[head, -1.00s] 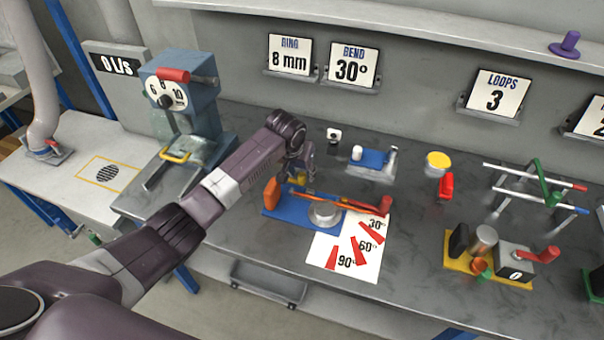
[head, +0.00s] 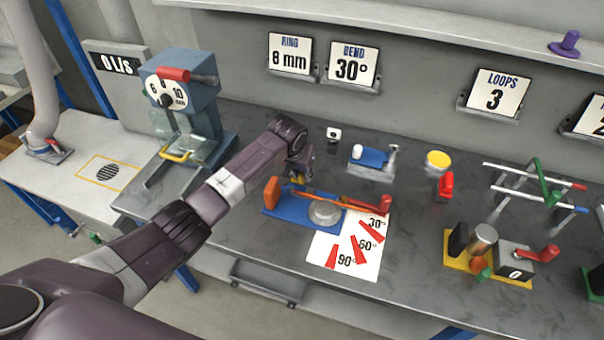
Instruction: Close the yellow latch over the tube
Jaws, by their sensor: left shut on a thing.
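The bender has a blue base (head: 277,213) with an orange block at its left end, a round grey disc (head: 324,213) and a red-ended handle (head: 385,202). An orange-brown tube (head: 345,202) lies across it. The small yellow latch (head: 297,181) shows at the back of the base, just under my left gripper (head: 300,175). The left gripper points down and is shut on the latch; its fingers hide much of it. Whether the latch lies over the tube is too small to tell. My right gripper is out of view.
A white angle sheet (head: 342,262) lies in front of the bender. A blue-topped device (head: 372,160) stands behind it, and a yellow-topped cup (head: 438,160) to the right. A grey-blue machine (head: 190,100) stands at left.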

